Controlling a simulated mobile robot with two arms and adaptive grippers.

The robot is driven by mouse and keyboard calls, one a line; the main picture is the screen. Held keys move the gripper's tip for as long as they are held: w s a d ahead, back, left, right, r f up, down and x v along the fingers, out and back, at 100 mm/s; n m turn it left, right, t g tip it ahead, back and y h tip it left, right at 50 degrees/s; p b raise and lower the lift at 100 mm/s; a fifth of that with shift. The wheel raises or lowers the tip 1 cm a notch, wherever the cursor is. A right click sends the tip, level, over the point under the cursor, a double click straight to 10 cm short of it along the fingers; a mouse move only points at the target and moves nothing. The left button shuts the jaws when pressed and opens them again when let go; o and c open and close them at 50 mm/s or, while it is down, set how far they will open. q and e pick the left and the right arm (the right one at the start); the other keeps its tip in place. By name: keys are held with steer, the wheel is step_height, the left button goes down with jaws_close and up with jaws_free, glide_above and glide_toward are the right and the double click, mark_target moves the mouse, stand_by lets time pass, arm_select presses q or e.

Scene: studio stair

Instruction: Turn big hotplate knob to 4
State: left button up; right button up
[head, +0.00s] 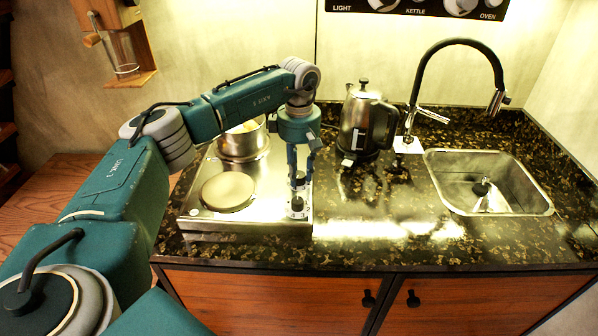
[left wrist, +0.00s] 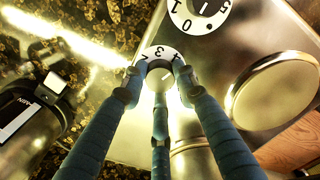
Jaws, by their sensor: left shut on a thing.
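The steel hotplate (head: 240,222) has a bare front plate (head: 228,191), a back plate under a pot, and two knobs along its right edge. My left gripper (head: 299,176) reaches down from above onto the back knob, nearest the pot. In the left wrist view its fingers (left wrist: 158,88) are shut around that knob (left wrist: 158,78). Digits 2, 3 and 4 show on its white dial ring, and a short dark mark on its face points roughly towards the 4. The front knob (head: 297,204) is free; its dial (left wrist: 200,12) shows 0, 1 and 5. My right gripper is not in view.
A pot (head: 243,142) stands on the back plate, close to my left gripper. A kettle (head: 362,125) stands right of the hotplate. Farther right are the black tap (head: 455,45) and sink (head: 490,180). The counter front between hotplate and sink is clear.

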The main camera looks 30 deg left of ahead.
mark_target(299, 174)
arm_select(q)
steer(key=o, duration=1.1)
steer(key=shift+o, duration=0.2)
steer(key=shift+r, duration=0.1)
step_height(299, 174, up, 12)
